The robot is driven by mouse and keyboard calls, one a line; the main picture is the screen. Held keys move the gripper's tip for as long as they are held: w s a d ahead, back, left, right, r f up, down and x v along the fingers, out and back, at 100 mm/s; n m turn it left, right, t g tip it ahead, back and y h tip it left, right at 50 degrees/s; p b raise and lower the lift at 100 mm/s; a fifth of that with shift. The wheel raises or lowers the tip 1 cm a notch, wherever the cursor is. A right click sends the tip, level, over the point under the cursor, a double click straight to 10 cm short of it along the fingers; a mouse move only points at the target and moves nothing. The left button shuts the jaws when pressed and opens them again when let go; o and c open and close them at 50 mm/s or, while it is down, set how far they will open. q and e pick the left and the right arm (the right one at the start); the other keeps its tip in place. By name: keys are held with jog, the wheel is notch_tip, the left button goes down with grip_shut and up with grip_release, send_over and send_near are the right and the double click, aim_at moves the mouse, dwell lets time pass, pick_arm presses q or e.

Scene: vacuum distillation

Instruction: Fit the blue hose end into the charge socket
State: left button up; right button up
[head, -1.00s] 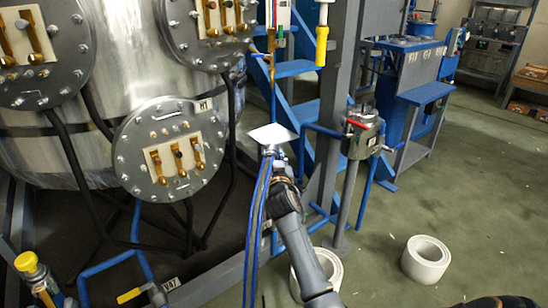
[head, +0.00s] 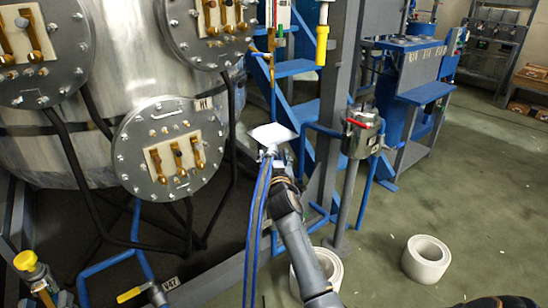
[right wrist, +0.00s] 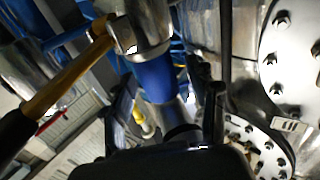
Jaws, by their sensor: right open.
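In the right wrist view my right gripper (right wrist: 170,105) is open. A blue cylindrical piece (right wrist: 155,78) with a metal collar above it lies between its dark fingers. I cannot tell whether they touch it, or whether it is the hose end. I cannot make out the charge socket for certain.
A steel vessel with bolted flanges (head: 150,175) stands at the left. A grey post (head: 340,110) and a steel pot with a red handle (head: 362,140) are right of the arm. A brass-coloured lever (right wrist: 70,75) is close at the left in the wrist view.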

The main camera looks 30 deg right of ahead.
jog(key=v, duration=1.2)
dwell(0.3)
